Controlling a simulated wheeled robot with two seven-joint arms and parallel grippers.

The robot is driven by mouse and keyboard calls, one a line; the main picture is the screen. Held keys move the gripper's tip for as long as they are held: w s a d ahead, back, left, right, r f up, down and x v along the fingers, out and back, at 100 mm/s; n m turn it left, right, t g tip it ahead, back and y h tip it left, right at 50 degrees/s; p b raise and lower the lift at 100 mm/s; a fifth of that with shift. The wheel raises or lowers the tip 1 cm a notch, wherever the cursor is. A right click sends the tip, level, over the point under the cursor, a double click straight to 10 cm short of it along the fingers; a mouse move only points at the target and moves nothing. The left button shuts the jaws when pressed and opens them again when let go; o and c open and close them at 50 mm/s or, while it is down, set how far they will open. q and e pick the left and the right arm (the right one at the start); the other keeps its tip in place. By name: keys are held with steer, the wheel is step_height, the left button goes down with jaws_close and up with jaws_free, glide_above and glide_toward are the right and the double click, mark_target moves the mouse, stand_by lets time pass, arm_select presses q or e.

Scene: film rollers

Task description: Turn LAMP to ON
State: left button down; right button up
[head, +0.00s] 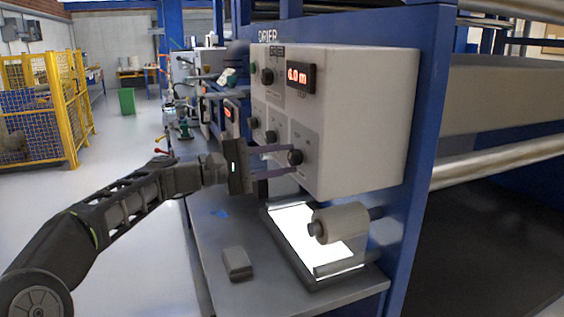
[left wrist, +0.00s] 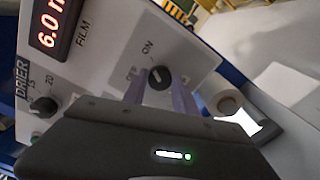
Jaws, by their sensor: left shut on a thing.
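The knob (head: 295,157) is a round black dial low on the front of the white control box (head: 368,120). In the left wrist view the knob (left wrist: 159,78) has the words OFF and ON beside it; its small pale mark points roughly toward ON, but the exact angle is hard to tell. My left gripper (head: 292,159) has its two purple-grey fingers shut on the knob, one on each side. In the left wrist view the fingers also straddle it. The light panel (head: 300,240) below the box glows bright white. My right gripper is out of view.
A white roller (head: 341,222) stands out over the light panel. A small grey block (head: 237,263) lies on the grey bench (head: 213,240). The red display (head: 301,77) reads 6.0 m. A blue post (head: 412,180) stands at right.

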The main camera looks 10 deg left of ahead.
arm_select(q)
steer(key=c, duration=1)
jaws_free()
steer(key=b+v, duration=0.1)
steer(key=v, duration=0.6)
steer(key=shift+s+a, duration=0.25)
steer(key=shift+a, duration=0.1)
